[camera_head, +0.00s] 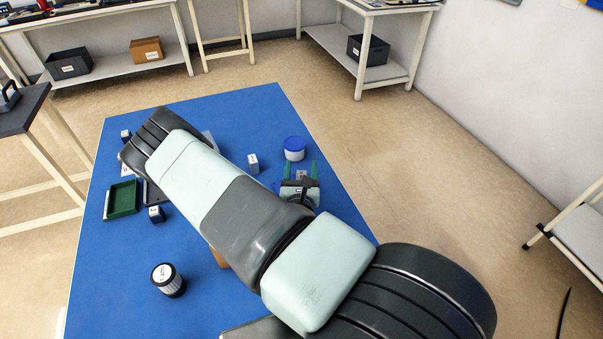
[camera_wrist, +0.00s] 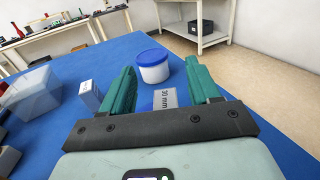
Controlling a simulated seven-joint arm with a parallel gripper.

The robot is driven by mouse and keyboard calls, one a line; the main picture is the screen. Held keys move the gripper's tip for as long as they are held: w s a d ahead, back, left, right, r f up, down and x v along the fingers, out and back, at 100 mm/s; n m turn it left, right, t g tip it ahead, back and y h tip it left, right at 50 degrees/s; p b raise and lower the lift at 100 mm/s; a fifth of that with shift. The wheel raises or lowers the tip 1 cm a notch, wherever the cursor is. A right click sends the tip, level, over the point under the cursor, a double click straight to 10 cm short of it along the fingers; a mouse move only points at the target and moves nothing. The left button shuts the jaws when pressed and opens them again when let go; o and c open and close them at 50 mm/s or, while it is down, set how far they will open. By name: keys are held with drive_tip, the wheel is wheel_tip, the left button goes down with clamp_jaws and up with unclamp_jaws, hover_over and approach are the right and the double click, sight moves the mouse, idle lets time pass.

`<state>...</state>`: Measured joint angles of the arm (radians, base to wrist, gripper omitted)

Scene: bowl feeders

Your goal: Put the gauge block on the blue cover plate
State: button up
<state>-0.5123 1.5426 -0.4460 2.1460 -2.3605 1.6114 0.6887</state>
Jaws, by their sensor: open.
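The gauge block appears to be the small grey block marked "30 mm" (camera_wrist: 165,97), lying between my gripper's fingers in the wrist view. In the head view, its pale face (camera_head: 301,174) shows small between the fingertips. My gripper (camera_head: 300,168) is open, with its two teal fingers apart on either side of the block; it also shows in the wrist view (camera_wrist: 161,84). I cannot tell whether either finger touches the block.
A white tub with a blue lid (camera_head: 294,149) stands just beyond the fingers. A small labelled box (camera_head: 253,163) stands to their left. A green tray (camera_head: 123,198), another box (camera_head: 156,214) and a dark-banded jar (camera_head: 168,280) are farther left on the blue mat (camera_head: 110,290).

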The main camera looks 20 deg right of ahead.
wheel_tip(320, 180, up, 4)
drive_tip(key=shift+f, duration=0.2)
drive_tip(key=s+d+r+m+g+h, duration=0.2)
drive_tip(key=d+r+m+g+h, duration=0.1)
drive_tip(key=r+m+h, duration=0.4)
drive_tip(key=s+d+r+m+g+h, duration=0.1)
drive_tip(key=d+r+m+g+h, duration=0.25)
drive_tip(key=r, duration=0.45)
drive_tip(key=s+d+r+m+g, duration=0.2)
drive_tip(key=s+r+m+g, duration=0.55)
drive_tip(key=m+g, duration=0.25)
drive_tip(key=s+a+r+m+g+y, duration=0.25)
drive_tip(key=s+a+m+y, duration=0.25)
drive_tip(key=s+m+y, duration=0.35)
drive_tip(key=s+a+r+m+t+y, duration=0.1)
drive_tip(key=s+a+r+t+y, duration=0.2)
drive_tip(key=a+r+t+y, duration=0.1)
drive_tip(key=s+a+r+m+t+y, duration=0.1)
drive_tip(key=s+a+r+t+y, duration=0.2)
drive_tip(key=a, duration=0.6)
wheel_tip(320, 180, up, 3)
drive_tip(key=shift+s+f+t+y, duration=0.15)
drive_tip(key=shift+s+t+y, duration=0.3)
drive_tip(key=shift+y, duration=0.45)
